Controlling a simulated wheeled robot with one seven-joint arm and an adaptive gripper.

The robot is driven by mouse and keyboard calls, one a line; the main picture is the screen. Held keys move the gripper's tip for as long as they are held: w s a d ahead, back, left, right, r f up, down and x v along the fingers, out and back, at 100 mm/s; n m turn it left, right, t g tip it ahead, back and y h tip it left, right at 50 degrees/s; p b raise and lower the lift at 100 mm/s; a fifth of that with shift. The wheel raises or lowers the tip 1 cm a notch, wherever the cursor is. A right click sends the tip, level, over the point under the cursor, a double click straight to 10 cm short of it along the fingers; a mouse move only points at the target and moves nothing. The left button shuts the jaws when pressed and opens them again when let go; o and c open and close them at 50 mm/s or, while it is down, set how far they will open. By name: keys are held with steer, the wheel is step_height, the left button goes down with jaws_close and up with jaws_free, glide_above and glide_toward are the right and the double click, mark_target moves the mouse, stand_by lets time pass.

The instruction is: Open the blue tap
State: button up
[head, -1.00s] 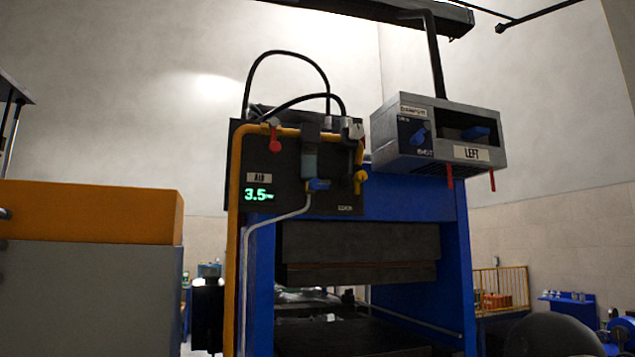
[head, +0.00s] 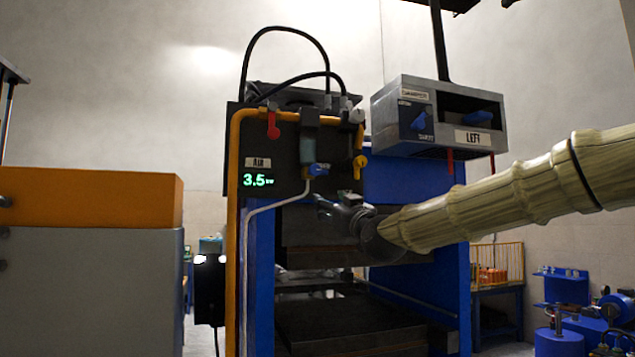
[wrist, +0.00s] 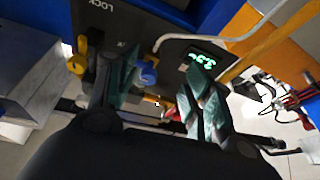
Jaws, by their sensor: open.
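The blue tap (head: 318,170) is a small knob low on the dark air panel, beside the green 3.5 readout, with a pale hose running down from near it. It also shows in the wrist view (wrist: 147,74), just beside the left finger and between the two spread fingers. My gripper (head: 343,199) is in front of the press, just below and right of the tap in the head view. In the wrist view my gripper (wrist: 165,68) is open, with teal finger pads apart and nothing held. I cannot tell whether a finger touches the tap.
A red valve (head: 273,131) and a yellow valve (head: 360,164) sit on the same panel. A grey control box (head: 438,116) marked LEFT hangs at upper right. An orange-topped cabinet (head: 88,215) stands at left. The blue press frame (head: 455,290) is behind my arm.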

glide_toward(316, 171)
steer(key=f, duration=0.1)
steer(key=shift+t, duration=0.3)
steer(key=p+x, duration=0.5)
steer(key=x, duration=0.5)
steer(key=shift+r+p, duration=0.2)
steer(key=shift+p, duration=0.1)
steer(key=c, duration=1)
